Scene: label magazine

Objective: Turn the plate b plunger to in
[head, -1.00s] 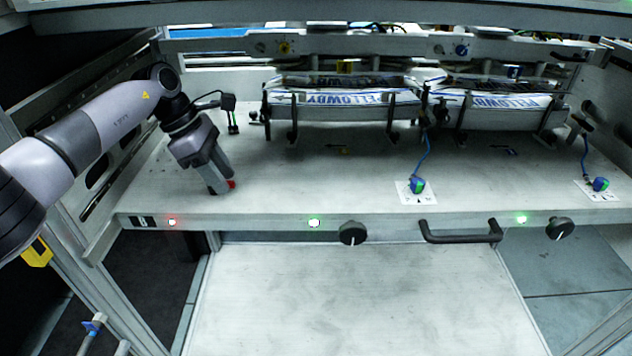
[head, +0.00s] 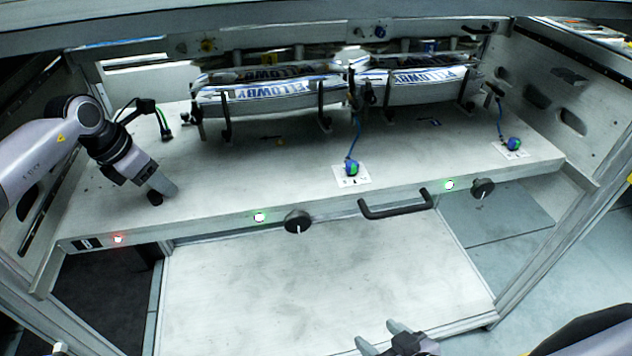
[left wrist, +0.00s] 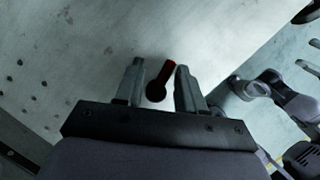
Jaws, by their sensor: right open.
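No readable label shows which part is the plate b plunger. Two black round knobs with white marks sit on the table's front edge, one in the middle (head: 298,222) and one to the right (head: 482,188). My left gripper (head: 163,190) points down at the left of the table top. In the left wrist view its fingers (left wrist: 158,88) are apart, with a small red and black piece (left wrist: 157,86) between them; I see no clear grip on it. My right gripper (head: 383,336) is open and empty at the bottom of the head view, in front of the table.
Two blue-green pieces on white labels (head: 351,168) (head: 514,144) have blue cords. Two magazines of printed bags (head: 270,92) (head: 415,82) stand at the back. A black handle (head: 396,208) juts from the front edge. Red (head: 118,239) and green (head: 260,217) lights sit there.

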